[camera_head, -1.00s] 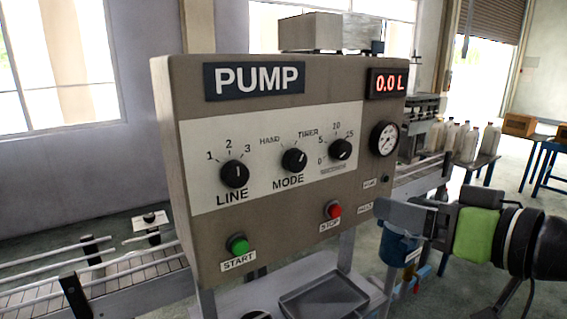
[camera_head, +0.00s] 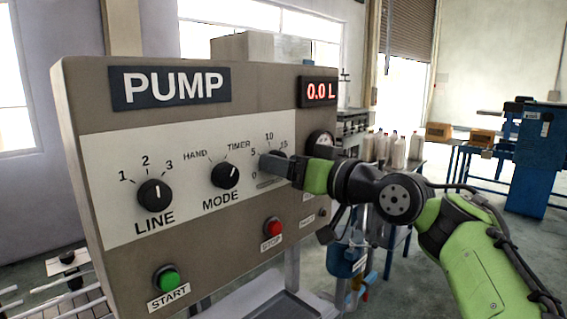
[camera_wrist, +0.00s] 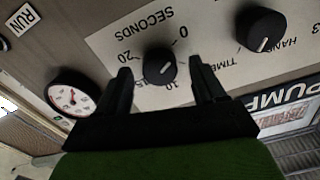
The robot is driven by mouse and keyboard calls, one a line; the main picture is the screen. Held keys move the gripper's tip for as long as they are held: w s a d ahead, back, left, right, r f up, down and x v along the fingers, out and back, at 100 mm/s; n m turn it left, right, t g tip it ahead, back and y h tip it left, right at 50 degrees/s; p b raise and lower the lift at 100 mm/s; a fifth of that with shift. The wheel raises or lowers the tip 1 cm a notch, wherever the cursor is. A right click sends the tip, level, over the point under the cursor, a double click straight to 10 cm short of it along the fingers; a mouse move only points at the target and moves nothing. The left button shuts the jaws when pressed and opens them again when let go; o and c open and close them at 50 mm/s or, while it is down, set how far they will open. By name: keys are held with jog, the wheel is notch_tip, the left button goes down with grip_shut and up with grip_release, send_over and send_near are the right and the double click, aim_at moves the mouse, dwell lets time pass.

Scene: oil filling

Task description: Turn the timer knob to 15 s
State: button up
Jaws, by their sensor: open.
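The timer knob (camera_wrist: 160,66) is black and round, on the pump panel's light plate (camera_head: 110,215). In the wrist view it appears upside down, between the two dark fingers of my gripper (camera_wrist: 160,68). The fingers are open, one on each side, with visible gaps beside the knob.
The MODE knob (camera_head: 225,175) and LINE knob (camera_head: 155,195) are left of the timer. A red stop button (camera_head: 273,227) and green start button (camera_head: 168,280) sit below. A gauge (camera_wrist: 73,95) is close beside my gripper. The display (camera_head: 319,91) reads 0.0 L.

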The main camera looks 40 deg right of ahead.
jog(key=shift+w, duration=0.5)
jog(key=c, duration=1.1)
jog(key=shift+o, duration=0.2)
